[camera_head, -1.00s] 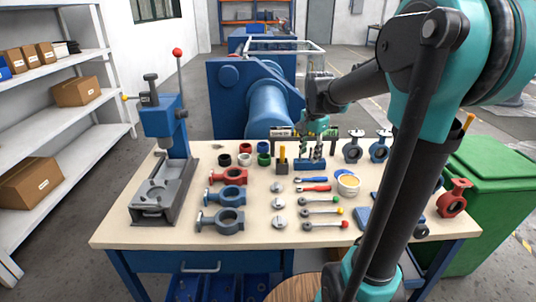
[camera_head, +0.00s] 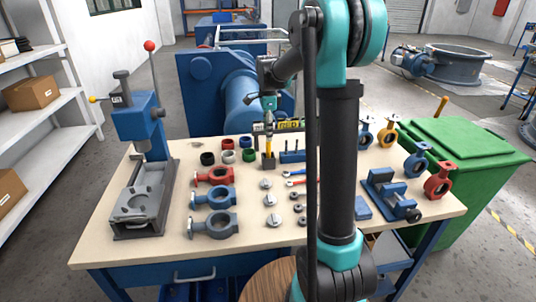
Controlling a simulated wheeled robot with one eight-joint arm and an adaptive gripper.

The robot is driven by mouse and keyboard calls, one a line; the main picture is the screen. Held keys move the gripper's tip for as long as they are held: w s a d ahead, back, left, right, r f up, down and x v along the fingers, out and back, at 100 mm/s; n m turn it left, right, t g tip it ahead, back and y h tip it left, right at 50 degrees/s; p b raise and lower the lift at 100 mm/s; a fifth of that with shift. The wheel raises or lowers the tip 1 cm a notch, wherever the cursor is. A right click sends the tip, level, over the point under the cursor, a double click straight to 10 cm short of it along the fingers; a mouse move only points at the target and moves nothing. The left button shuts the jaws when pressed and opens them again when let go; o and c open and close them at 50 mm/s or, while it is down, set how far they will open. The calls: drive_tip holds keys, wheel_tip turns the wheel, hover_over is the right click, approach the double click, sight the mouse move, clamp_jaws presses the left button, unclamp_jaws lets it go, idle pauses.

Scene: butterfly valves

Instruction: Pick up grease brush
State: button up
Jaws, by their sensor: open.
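The likely grease brush is an upright tool with a yellow-orange handle (camera_head: 268,144). It stands in a small dark holder (camera_head: 268,163) at the back middle of the workbench. Its lower end is hidden in the holder. My gripper (camera_head: 269,125) is open and points down directly above the handle, close to its top. The fingers are small and dark here, so I cannot tell whether they touch the handle.
A blue press (camera_head: 144,130) stands at the left of the bench (camera_head: 120,254). Coloured rings and valve bodies (camera_head: 213,197) lie near the holder. A blue vise (camera_head: 390,194) is at the right. A green bin (camera_head: 455,175) stands beyond. My arm hides some tools.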

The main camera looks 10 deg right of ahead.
sight(268, 157)
drive_tip(key=shift+s+d+f, duration=0.1)
drive_tip(key=shift+s+f, duration=0.05)
drive_tip(key=shift+f, duration=3.8)
drive_tip(key=shift+c, duration=0.3)
clamp_jaws()
